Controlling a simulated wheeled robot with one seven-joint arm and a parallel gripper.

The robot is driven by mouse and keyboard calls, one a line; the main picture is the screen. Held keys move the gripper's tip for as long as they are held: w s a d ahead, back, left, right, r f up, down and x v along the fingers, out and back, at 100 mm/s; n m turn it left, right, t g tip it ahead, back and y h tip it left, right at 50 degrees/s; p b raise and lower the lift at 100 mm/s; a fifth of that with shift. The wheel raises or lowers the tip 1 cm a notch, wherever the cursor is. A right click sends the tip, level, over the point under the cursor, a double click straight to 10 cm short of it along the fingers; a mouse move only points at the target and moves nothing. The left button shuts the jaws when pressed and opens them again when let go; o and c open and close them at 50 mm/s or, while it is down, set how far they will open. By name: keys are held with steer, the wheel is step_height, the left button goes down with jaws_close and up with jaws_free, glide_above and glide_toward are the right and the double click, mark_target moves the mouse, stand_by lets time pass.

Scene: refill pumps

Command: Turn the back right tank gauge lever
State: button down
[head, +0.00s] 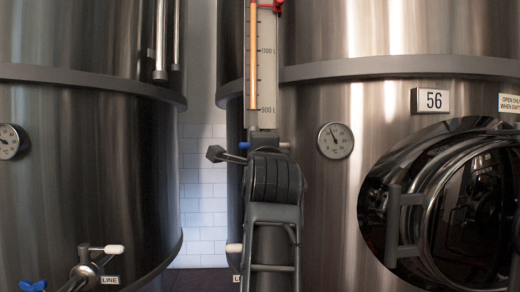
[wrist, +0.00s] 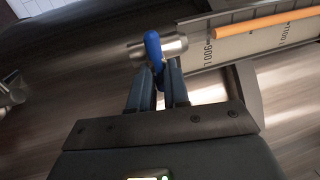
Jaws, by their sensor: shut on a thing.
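The level gauge (head: 266,70) stands upright on the right tank (head: 310,200), a scale plate with an orange column. At its foot is a metal valve body with a blue lever (head: 244,146), mostly hidden behind my arm in the head view. In the wrist view the blue lever (wrist: 153,48) crosses the metal valve body (wrist: 172,46) at the gauge's lower end (wrist: 202,58). My gripper (wrist: 160,78) is shut on the lower part of the lever, which sits between its fingertips. The blue grip's upper end sticks out beyond them.
A second tank (head: 70,170) stands left with a white-handled valve (head: 105,250). A narrow tiled gap (head: 203,200) lies between the tanks.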

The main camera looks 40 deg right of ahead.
steer(key=c, duration=1.1)
jaws_free()
steer(key=v, duration=0.7)
steer(key=shift+s+a+f, duration=0.2)
steer(key=shift+s, duration=0.1)
